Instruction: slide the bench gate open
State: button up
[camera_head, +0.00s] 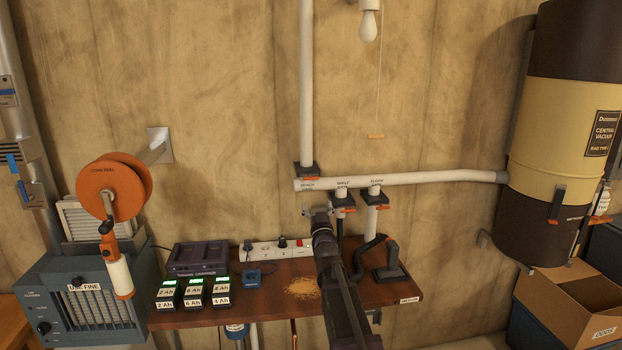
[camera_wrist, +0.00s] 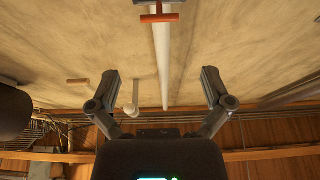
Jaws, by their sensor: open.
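The bench gate (camera_head: 306,170) is a dark block at the foot of the vertical white pipe, above a label that seems to read "BENCH". Its orange handle (camera_head: 311,178) sticks out at its lower edge. In the wrist view, an orange T-shaped handle (camera_wrist: 159,18) shows on a gate at the top, beyond the fingertips and apart from them. My gripper (camera_wrist: 162,76) is open and empty, its two fingers spread on either side of the white pipe. In the head view, my gripper (camera_head: 318,212) is below the bench gate; its fingertips are hard to make out.
Two more gates with orange handles (camera_head: 345,209) (camera_head: 375,207) hang under the horizontal pipe (camera_head: 430,178), to the right. A bulb (camera_head: 368,26) and a pull-cord handle (camera_head: 376,136) hang above. The workbench (camera_head: 405,292) holds chargers (camera_head: 196,258), a power strip (camera_head: 268,250) and sawdust (camera_head: 302,287).

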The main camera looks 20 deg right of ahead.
aim_at(311, 178)
jog(key=p+x, duration=0.4)
jog(key=x, duration=0.8)
jog(key=shift+w+d, duration=0.1)
jog(key=shift+w, duration=0.1)
jog(key=c, duration=1.1)
jog(key=s, duration=0.2)
jog(key=s+a, duration=0.1)
jog(key=s, duration=0.2)
jog(key=shift+s+a, duration=0.2)
jog(key=shift+s, duration=0.15)
jog(key=shift+c, duration=0.2)
jog(key=o, duration=1)
jog(key=shift+o, duration=0.7)
jog(key=shift+s, duration=0.15)
